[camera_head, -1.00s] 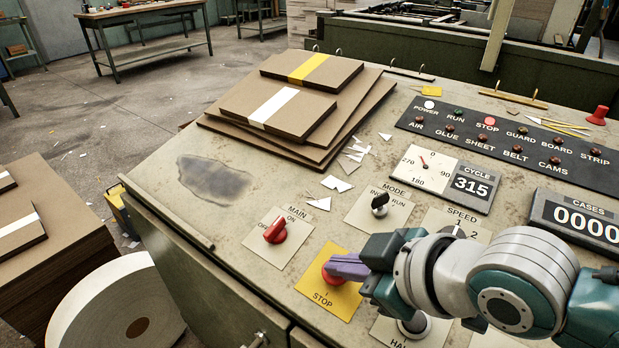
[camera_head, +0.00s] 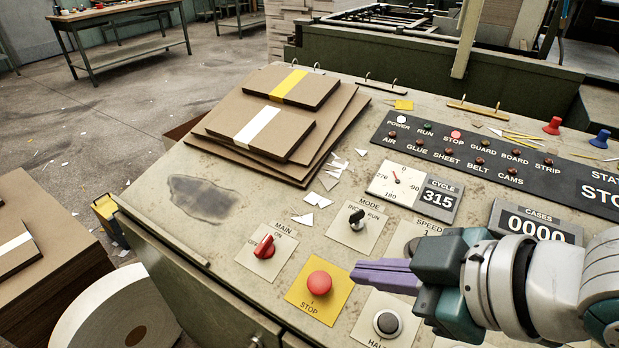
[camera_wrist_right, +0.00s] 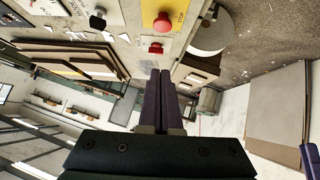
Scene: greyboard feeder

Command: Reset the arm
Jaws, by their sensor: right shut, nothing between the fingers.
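My right gripper (camera_head: 362,271) reaches in from the right over the control panel (camera_head: 150,200). Its purple fingers are shut and empty, just right of the red STOP button (camera_head: 319,283) on its yellow plate and apart from it. In the right wrist view the shut fingers (camera_wrist_right: 160,75) point away from the camera, and the red STOP button (camera_wrist_right: 162,22) shows above their tips.
The red MAIN switch (camera_head: 264,247), black MODE knob (camera_head: 356,219) and dark HALF button (camera_head: 387,323) surround the STOP button. Stacked greyboard (camera_head: 225,135) lies at the panel's back left. The CASES counter (camera_head: 535,222) stands behind my right arm. A white roll (camera_head: 110,315) stands lower left.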

